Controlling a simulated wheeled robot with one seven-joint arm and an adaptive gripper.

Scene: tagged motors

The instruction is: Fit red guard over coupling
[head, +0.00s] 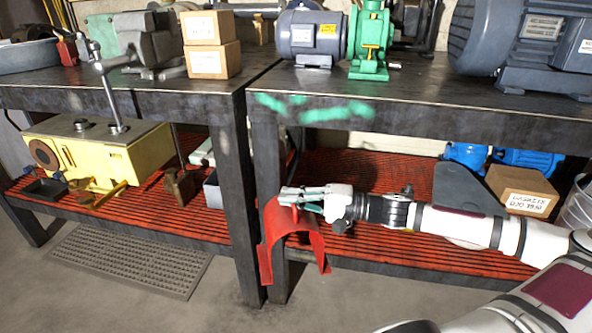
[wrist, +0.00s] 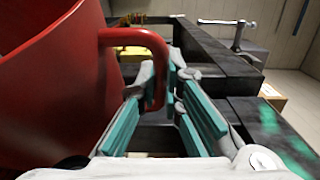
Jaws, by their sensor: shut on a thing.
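The red guard (head: 284,232), an arched sheet with open ends, hangs in front of the right-hand bench's lower shelf in the head view. My gripper (head: 303,197) is at its top. In the wrist view the guard (wrist: 45,90) fills the left side, and its red loop handle (wrist: 150,42) runs down between the teal pads of my gripper (wrist: 165,108), which is shut on it. A small grey-blue motor (head: 311,36) and a green pump (head: 368,42) stand side by side on the bench top. The coupling is not clearly distinguishable.
The dark bench top (head: 420,88) is above and behind my gripper, its front edge overhanging the red slatted shelf (head: 400,165). A large motor (head: 478,45) stands right. Cardboard boxes (head: 209,62) and a vise (head: 140,45) stand left. A bench leg (head: 268,170) is close to the guard.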

